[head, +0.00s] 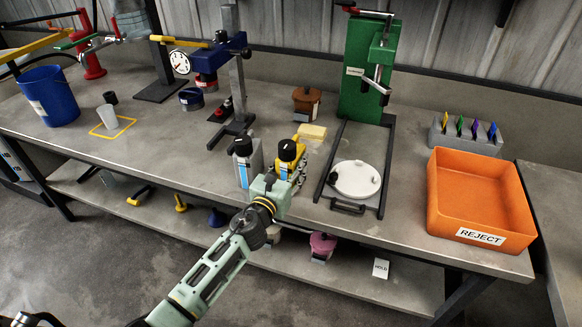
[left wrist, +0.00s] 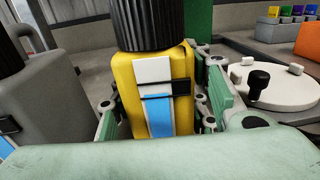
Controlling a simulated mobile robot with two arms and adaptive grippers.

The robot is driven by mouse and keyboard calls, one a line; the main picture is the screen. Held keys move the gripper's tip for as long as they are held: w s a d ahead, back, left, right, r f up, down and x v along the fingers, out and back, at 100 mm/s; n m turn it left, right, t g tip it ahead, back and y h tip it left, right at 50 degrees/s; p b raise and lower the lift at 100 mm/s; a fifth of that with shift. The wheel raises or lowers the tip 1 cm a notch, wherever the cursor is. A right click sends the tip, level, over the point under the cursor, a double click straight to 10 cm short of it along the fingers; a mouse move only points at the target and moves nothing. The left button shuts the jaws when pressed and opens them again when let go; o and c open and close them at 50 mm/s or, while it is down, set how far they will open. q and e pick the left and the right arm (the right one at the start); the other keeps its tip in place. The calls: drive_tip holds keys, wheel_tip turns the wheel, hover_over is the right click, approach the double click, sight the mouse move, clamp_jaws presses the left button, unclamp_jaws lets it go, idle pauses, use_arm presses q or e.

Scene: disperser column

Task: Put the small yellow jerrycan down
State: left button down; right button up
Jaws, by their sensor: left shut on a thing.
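The small yellow jerrycan (head: 287,152) has a black cap and a white and blue label. It is upright at the bench's front edge, left of the green machine's base. My left gripper (head: 286,176) is shut on it, with a finger on each side. In the left wrist view the yellow jerrycan (left wrist: 182,75) fills the middle between the green fingers (left wrist: 160,115). Its bottom is hidden, so I cannot tell whether it touches the bench.
A grey jerrycan (head: 248,167) stands close on the left. The green machine (head: 368,70) with a white round lid (head: 355,179) is to the right, then the orange reject bin (head: 476,195).

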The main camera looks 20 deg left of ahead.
use_arm(q)
drive_tip(key=shift+r, duration=0.1)
drive_tip(key=c, duration=1)
unclamp_jaws()
drive_tip(key=s, duration=0.4)
drive_tip(key=s+a, duration=0.1)
drive_tip(key=s, duration=0.7)
drive_tip(key=shift+a, duration=0.15)
